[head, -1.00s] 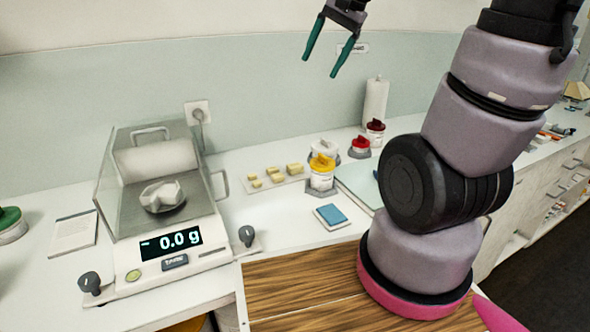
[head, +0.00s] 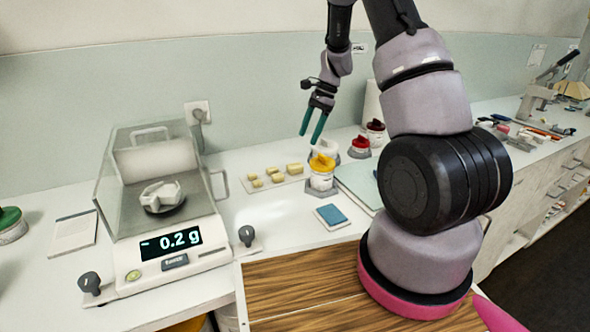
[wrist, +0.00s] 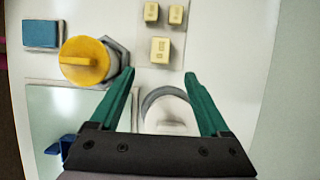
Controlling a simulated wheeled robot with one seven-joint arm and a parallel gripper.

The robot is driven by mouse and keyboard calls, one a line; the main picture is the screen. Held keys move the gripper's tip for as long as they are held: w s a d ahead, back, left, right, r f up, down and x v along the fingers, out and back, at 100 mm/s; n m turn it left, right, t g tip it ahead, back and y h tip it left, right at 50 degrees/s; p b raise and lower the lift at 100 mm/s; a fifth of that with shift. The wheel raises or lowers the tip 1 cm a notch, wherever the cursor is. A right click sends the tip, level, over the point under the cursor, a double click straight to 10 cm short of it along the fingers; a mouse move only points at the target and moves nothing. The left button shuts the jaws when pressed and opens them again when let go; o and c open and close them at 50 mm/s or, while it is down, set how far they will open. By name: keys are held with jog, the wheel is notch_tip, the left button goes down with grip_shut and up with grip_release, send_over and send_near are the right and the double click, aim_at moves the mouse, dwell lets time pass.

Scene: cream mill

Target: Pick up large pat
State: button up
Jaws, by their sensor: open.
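The large pat (head: 294,169) is a pale yellow block, the biggest of several on a light sheet on the white counter. In the wrist view the large pat (wrist: 160,50) lies just beyond my fingertips, centred between them. My gripper (head: 310,138) has green fingers, spread and empty. It hangs tilted downward above the counter, over the jars at the right of the pats. In the wrist view my gripper (wrist: 160,73) shows both fingers apart, with nothing between the tips.
A yellow-lidded jar (head: 321,177) stands close right of the pats; a white-lidded jar (wrist: 170,108) shows below my fingers. Red-lidded jars (head: 359,150) stand further right. A blue pad (head: 331,215) lies in front.

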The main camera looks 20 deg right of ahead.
aim_at(296, 164)
jog(key=x, duration=0.5)
jog(key=shift+d, duration=0.2)
jog(key=shift+a+x, duration=0.15)
jog(key=shift+x, duration=1.4)
jog(key=shift+a+x, duration=0.1)
jog(key=shift+x, duration=1.45)
jog(key=shift+r, duration=0.1)
jog(key=shift+c, duration=0.3)
grip_shut()
